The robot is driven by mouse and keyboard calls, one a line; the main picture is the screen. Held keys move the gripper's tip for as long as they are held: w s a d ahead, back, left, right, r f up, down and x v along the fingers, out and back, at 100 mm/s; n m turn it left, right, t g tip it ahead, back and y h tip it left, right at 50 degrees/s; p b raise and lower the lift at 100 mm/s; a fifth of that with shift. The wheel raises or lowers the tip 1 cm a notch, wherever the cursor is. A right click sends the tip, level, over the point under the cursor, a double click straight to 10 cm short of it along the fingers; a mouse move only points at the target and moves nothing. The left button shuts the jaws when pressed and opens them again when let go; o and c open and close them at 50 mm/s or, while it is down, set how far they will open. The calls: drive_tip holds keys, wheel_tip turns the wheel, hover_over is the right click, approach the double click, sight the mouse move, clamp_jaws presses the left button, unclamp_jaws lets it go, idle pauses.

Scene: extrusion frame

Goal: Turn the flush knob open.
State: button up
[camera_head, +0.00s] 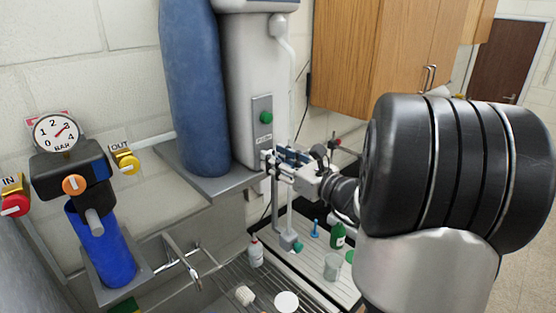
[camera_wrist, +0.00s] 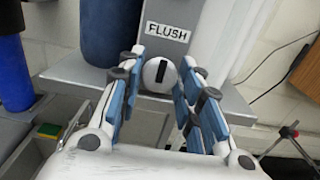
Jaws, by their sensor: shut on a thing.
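The flush knob (camera_wrist: 159,75) is a round pale knob with a black bar on its face, below a white FLUSH label (camera_wrist: 167,32). In the wrist view the bar stands nearly upright. My gripper (camera_wrist: 159,76) has its blue-padded fingers on both sides of the knob and is shut on it. In the head view my gripper (camera_head: 274,160) reaches the lower end of the grey panel (camera_head: 262,103) on the white housing. The knob is mostly hidden there by the fingers. The FLUSH label (camera_head: 264,138) is small above it.
A green button (camera_head: 266,117) sits above the label. A blue tank (camera_head: 193,86) stands left on a grey shelf (camera_head: 215,187). A gauge and blue filter (camera_head: 105,245) are further left. Bottles and a beaker (camera_head: 332,267) stand below. A wooden cabinet (camera_head: 370,60) hangs right.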

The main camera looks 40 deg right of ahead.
drive_tip(key=shift+f+n+b, duration=0.1)
drive_tip(key=shift+n+b, duration=0.2)
drive_tip(key=shift+b, duration=0.45)
drive_tip(key=n+b, duration=0.8)
drive_tip(key=b, duration=0.6)
drive_tip(key=n+b, duration=0.9)
drive_tip(key=b, duration=0.5)
drive_tip(key=shift+a+f, duration=0.2)
drive_tip(key=shift+r+n, duration=0.1)
drive_tip(key=shift+n, duration=0.2)
drive_tip(key=o, duration=1)
